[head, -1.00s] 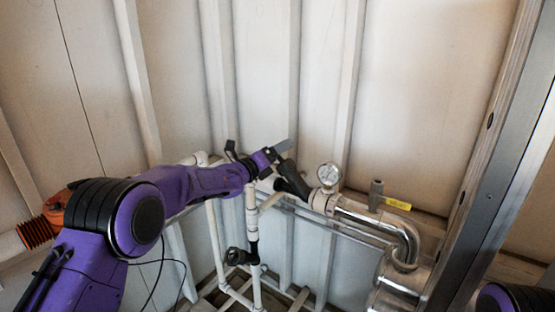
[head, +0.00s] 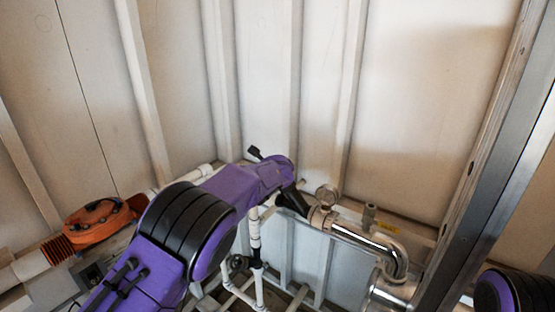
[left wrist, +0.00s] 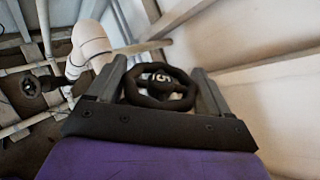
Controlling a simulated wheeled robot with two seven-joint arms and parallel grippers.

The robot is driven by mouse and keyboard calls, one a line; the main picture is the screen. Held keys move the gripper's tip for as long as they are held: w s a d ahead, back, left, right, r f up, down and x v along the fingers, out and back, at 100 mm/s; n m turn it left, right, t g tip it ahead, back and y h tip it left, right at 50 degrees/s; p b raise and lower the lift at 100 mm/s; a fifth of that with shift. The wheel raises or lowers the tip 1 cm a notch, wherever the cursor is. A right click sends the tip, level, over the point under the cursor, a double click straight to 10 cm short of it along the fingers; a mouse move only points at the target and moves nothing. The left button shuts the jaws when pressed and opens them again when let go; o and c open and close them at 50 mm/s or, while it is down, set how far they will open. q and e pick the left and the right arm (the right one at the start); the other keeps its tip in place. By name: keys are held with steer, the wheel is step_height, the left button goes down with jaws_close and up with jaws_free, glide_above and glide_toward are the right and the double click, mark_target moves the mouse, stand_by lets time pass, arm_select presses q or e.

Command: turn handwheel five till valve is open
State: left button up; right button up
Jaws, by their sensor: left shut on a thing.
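In the left wrist view, handwheel five (left wrist: 158,98) is a black ring with spokes and a pale "5" on its hub. It sits between the two grey fingers of my left gripper (left wrist: 158,70), which is shut on it, one finger on each side of the rim. The valve's opening state cannot be seen. My right gripper is out of view.
An orange round housing (head: 100,220) lies at left. A grey metal post (head: 490,170) rises at right. Another black handwheel (left wrist: 32,86) shows at left in the wrist view.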

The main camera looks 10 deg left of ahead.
arm_select(q)
steer(key=shift+n+g+y+p, duration=0.55)
steer(key=shift+n+g+y, duration=0.15)
steer(key=shift+g+y, duration=0.45)
steer(key=shift+f+g, duration=0.1)
steer(key=shift+g, duration=0.15)
steer(key=o, duration=1)
steer(key=shift+c, duration=0.2)
